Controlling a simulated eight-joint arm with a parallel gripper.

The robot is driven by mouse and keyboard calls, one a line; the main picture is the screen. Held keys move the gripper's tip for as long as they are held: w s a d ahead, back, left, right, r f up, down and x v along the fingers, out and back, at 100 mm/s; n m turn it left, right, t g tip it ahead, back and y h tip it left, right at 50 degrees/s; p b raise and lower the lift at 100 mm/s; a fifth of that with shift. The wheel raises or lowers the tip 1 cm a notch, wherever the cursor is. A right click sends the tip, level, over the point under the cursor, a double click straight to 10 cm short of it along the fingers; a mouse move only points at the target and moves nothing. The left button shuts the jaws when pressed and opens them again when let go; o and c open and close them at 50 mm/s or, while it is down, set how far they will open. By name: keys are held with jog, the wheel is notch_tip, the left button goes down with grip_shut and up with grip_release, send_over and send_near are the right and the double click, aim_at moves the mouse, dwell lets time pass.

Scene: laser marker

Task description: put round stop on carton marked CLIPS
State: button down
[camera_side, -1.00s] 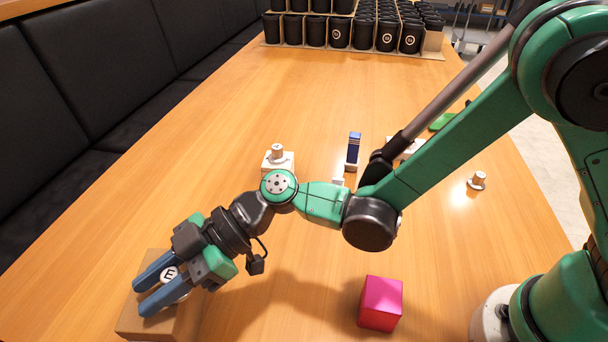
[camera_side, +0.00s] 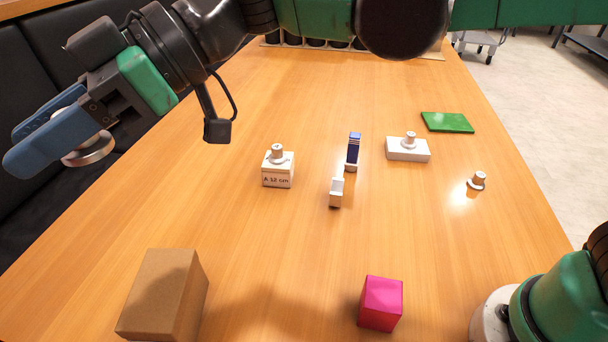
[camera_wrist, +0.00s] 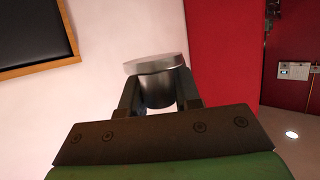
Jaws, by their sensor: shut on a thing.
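My gripper (camera_side: 28,146) is at the upper left in the side view, raised well above the table. It is shut on a round metal stop (camera_side: 90,150), a silver disc with a narrower body. The stop also shows between the fingers in the wrist view (camera_wrist: 157,80). A plain brown carton (camera_side: 165,297) stands on the table at the lower left, with nothing on top. A white carton (camera_side: 277,179) marked "A 12 cm" stands near the middle and bears a small knob-like piece (camera_side: 277,153). I can read the word CLIPS on no carton.
A pink cube (camera_side: 381,302) stands at the front. A small white holder (camera_side: 336,192), a blue upright piece (camera_side: 353,148), a white block (camera_side: 407,150) with a knob on it, a loose knob (camera_side: 477,180) and a green plate (camera_side: 447,122) lie further back. The left of the table is clear.

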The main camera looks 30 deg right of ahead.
aim_at(144, 294)
jog(key=f, duration=0.6)
jog(key=w+a+f, duration=0.1)
jog(key=f, duration=1.2)
jog(key=shift+w+a+f, duration=0.2)
jog(key=shift+a+f, duration=0.05)
jog(key=shift+f, duration=0.05)
jog(key=shift+f, duration=0.1)
jog(key=c, duration=0.6)
grip_release()
jog(key=s+d+r+m+t+h, duration=0.1)
jog(key=d+m+h, duration=0.3)
jog(key=d, duration=0.8)
jog(key=s+d+r+m+t+h, duration=0.1)
jog(key=d+r+m+t+h, duration=0.2)
jog(key=d+m+h, duration=0.2)
jog(key=s+d+r+m+t+h, duration=0.1)
jog(key=d+m+t+h, duration=0.2)
jog(key=d+m, duration=0.6)
jog(key=shift+s+d+r+h, duration=0.15)
jog(key=shift+d+h, duration=0.2)
jog(key=shift+d, duration=1.45)
jog(key=shift+s+d+r+h, duration=0.1)
jog(key=shift+d+h, duration=0.2)
jog(key=shift+d, duration=1.5)
jog(key=shift+s+d+r+h, duration=0.15)
jog(key=shift+d+h, duration=0.2)
jog(key=shift+d, duration=1.45)
